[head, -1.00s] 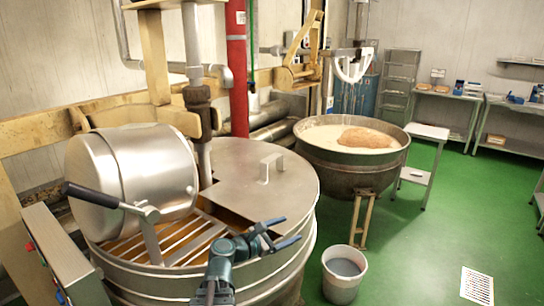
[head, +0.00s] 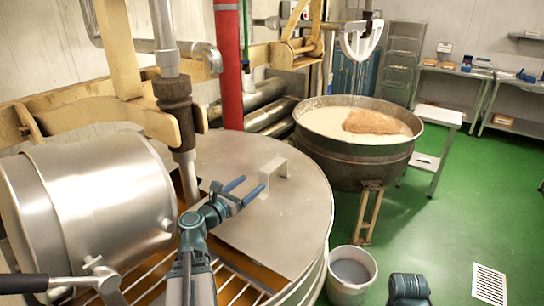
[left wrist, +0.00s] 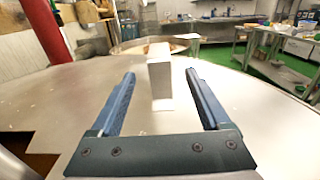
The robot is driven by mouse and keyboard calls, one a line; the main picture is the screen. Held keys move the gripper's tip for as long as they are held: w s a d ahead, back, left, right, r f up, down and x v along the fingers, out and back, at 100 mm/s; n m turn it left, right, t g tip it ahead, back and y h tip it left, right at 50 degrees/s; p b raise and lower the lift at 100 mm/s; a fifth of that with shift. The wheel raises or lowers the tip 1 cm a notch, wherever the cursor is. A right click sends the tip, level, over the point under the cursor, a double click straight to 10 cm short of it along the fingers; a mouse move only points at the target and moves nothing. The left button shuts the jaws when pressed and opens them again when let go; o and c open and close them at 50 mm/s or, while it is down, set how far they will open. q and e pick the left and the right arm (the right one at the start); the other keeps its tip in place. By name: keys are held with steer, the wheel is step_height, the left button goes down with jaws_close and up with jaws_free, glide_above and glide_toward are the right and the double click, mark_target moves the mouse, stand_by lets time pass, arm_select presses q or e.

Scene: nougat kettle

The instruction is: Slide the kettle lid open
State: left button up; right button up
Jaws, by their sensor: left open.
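The kettle lid (head: 262,200) is a flat metal plate covering the far part of the big round kettle (head: 318,262), and the near part shows slats over an opening. Its upright handle (head: 277,174) stands on the lid near the middle. My left gripper (head: 249,189) is open and empty, just left of the handle and apart from it. In the left wrist view the handle (left wrist: 160,76) stands straight ahead, in line with the gap between the two fingers (left wrist: 158,95). A dark part of my right arm shows at the bottom of the head view, but its fingers do not.
A metal drum (head: 95,205) sits at the left of the kettle, with a black-gripped lever (head: 25,284) below it. A second kettle with a pale mix (head: 350,165) stands behind right. A grey bucket (head: 351,270) stands on the green floor.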

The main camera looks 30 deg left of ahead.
arm_select(q)
steer(key=shift+w+a, duration=0.15)
steer(key=shift+w, duration=0.1)
steer(key=shift+w+r, duration=0.1)
steer(key=shift+w, duration=0.4)
glide_toward(283, 158)
steer(key=w, duration=0.5)
steer(key=shift+w, duration=0.2)
steer(key=shift+c, duration=0.2)
jaws_close()
stand_by(0.8)
